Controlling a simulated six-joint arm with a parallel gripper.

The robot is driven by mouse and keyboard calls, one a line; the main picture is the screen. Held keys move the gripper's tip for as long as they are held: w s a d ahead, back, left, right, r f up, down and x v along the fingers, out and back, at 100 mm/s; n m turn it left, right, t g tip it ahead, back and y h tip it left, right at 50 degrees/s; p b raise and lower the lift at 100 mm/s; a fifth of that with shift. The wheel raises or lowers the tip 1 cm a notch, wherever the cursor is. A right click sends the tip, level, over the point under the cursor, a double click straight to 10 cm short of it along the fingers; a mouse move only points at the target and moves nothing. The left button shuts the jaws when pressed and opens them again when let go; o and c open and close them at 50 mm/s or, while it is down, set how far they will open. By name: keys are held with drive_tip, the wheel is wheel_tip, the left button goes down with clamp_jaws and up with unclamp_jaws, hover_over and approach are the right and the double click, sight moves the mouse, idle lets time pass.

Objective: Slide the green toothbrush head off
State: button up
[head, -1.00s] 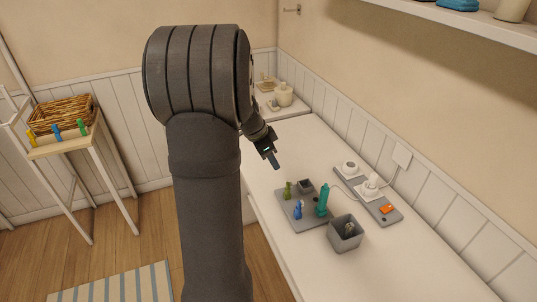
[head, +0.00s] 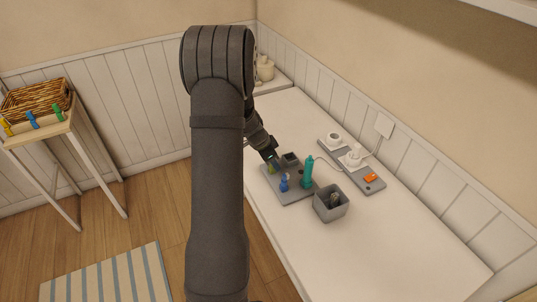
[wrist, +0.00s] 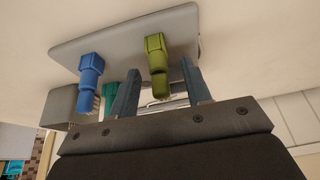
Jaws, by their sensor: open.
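The green toothbrush head (wrist: 157,68) stands on a grey tray (wrist: 118,38). In the head view, the green head (head: 270,169) is mostly hidden by my gripper (head: 272,161). In the wrist view, my gripper (wrist: 160,68) is open, one finger on each side of the green head, with gaps visible on both sides. Whether the fingers are level with it in depth is hard to tell. A blue toothbrush head (wrist: 90,70) stands beside it on the tray, outside the fingers. A teal toothbrush handle (head: 307,172) stands upright on the tray.
A grey square cup (head: 330,205) stands at the tray's near right corner. A small dark grey box (head: 290,158) is at the tray's back. A grey power strip (head: 358,173) with white plugs and an orange switch lies to the right. The near counter is clear.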

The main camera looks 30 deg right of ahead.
drive_tip(key=shift+d+f, duration=0.1)
drive_tip(key=shift+f, duration=0.1)
clamp_jaws()
drive_tip(key=shift+r, duration=0.2)
drive_tip(key=shift+r, duration=2.1)
